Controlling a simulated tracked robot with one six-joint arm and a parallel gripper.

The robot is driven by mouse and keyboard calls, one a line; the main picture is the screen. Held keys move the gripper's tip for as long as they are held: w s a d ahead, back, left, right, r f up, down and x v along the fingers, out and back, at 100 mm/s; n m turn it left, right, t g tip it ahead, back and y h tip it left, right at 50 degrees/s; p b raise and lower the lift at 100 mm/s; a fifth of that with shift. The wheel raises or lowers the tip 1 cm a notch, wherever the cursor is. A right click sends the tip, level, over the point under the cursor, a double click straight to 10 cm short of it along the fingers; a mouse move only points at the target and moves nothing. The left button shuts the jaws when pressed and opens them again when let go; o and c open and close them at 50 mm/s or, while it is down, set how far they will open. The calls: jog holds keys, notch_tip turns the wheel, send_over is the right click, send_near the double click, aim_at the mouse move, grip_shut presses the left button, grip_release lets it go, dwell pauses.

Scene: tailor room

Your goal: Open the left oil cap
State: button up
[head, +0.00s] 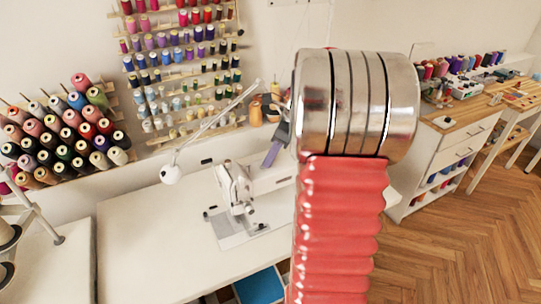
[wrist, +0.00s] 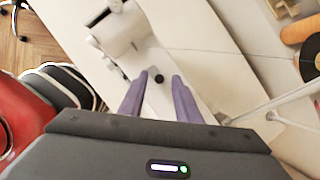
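A white sewing machine (head: 236,185) stands on the white table. Its right part lies behind my arm in the head view. In the wrist view, the machine (wrist: 125,28) shows at the top, with a white surface running down under my fingers. A small round dark cap (wrist: 159,78) on that surface appears between my fingertips; I cannot tell whether it is the left oil cap. My gripper (wrist: 160,77) has two purple fingers, apart, with nothing held. I cannot tell how high they are above the cap. In the head view, a purple part of my gripper (head: 274,148) is above the machine.
A white lamp (head: 171,174) with a thin jointed arm stands left of the machine. The white table (head: 140,240) is clear at the left. Thread racks (head: 65,135) line the wall. A wooden-topped cabinet (head: 455,115) stands at the right.

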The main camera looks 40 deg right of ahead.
jog(key=shift+c, duration=0.3)
grip_shut()
